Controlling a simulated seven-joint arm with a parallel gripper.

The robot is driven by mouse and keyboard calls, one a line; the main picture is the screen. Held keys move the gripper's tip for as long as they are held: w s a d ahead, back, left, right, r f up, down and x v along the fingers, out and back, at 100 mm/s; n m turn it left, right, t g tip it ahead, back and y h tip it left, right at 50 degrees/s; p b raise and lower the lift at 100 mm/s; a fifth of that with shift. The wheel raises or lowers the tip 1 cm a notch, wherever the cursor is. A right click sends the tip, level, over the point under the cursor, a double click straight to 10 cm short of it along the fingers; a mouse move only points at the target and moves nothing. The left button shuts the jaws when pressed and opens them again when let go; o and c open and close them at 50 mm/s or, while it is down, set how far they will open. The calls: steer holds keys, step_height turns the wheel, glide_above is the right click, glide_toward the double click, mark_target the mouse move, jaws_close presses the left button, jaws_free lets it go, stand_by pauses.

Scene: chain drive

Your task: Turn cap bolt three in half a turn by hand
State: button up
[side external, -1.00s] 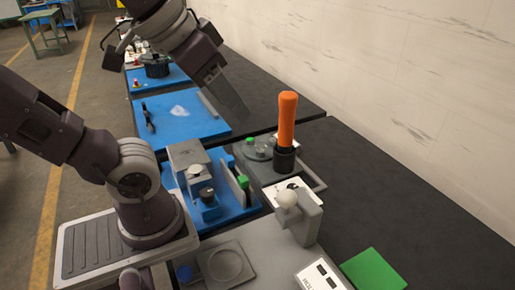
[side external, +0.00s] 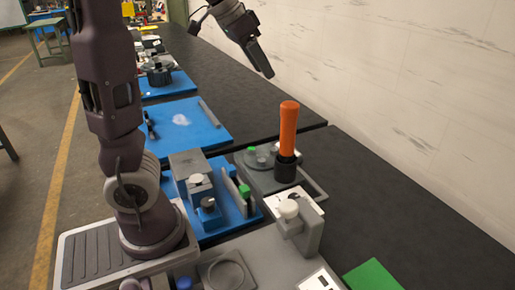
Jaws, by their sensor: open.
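My gripper (side external: 264,68) is high at the upper middle of the side external view, above the dark bench and behind the orange-handled tool. It touches nothing and I see nothing held in it. I cannot make out cap bolt three for sure. A grey round part (side external: 262,157) with a green-topped piece (side external: 252,150) sits on a grey plate. The orange-handled tool (side external: 289,128) stands upright in a black holder (side external: 285,168) beside it.
A blue tray (side external: 224,219) holds grey blocks and a green-topped piece (side external: 244,190). A grey bracket with a white knob (side external: 289,208) stands in front. A green pad (side external: 371,277) lies at lower right. The dark bench right of the tool is clear, with a pale wall behind.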

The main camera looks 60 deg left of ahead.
steer(key=s+a+f+n+g, duration=0.1)
steer(key=s+a+f+g, duration=0.1)
steer(key=s, duration=0.1)
glide_toward(260, 160)
steer(key=shift+y, duration=0.3)
steer(key=x, duration=0.8)
steer(key=shift+s+d, duration=0.1)
steer(key=shift+d, duration=0.2)
steer(key=shift+c, duration=0.4)
jaws_close()
